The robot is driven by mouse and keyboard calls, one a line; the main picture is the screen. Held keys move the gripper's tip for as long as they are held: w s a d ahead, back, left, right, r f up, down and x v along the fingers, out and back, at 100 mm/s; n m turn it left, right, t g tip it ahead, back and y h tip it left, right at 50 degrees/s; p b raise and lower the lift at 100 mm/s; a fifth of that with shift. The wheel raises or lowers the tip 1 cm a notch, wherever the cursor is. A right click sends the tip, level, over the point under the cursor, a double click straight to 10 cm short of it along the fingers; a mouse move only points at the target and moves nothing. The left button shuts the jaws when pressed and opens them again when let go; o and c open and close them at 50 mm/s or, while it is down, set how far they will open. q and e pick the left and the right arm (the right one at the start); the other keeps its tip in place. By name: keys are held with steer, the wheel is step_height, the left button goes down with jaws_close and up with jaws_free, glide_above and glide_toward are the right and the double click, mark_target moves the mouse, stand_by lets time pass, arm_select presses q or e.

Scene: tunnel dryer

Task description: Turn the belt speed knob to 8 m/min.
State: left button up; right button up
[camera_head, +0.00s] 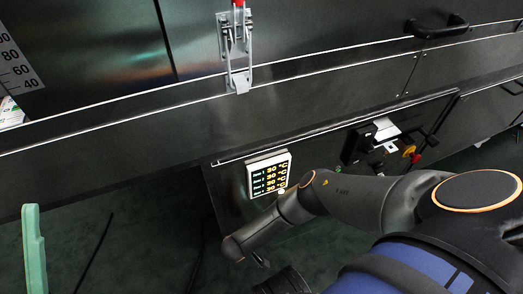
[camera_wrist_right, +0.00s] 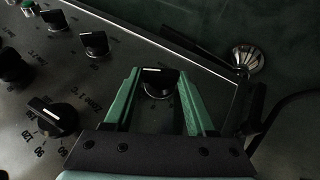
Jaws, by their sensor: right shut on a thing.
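In the right wrist view, a black knob (camera_wrist_right: 158,84) with a pale pointer line stands between the green fingers of my right gripper (camera_wrist_right: 158,88), which is shut on it. Its own label and scale are hidden, so I cannot read its setting. In the head view the right arm reaches down over the control panel, and its gripper is not visible there. One pale green finger of my left gripper (camera_head: 34,250) shows at the lower left, away from the panel; its other finger is out of view.
More black knobs stand left of my right gripper, one with a numbered dial (camera_wrist_right: 51,115) and one farther back (camera_wrist_right: 95,43). A lit display (camera_head: 269,175) hangs on the dark machine front. A red and yellow button (camera_head: 412,154) and a silver latch (camera_head: 236,50) also protrude.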

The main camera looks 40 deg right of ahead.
steer(key=shift+f+h, duration=0.1)
steer(key=shift+h, duration=0.4)
steer(key=o, duration=1.4)
steer(key=shift+c, duration=0.2)
steer(key=shift+a, duration=0.1)
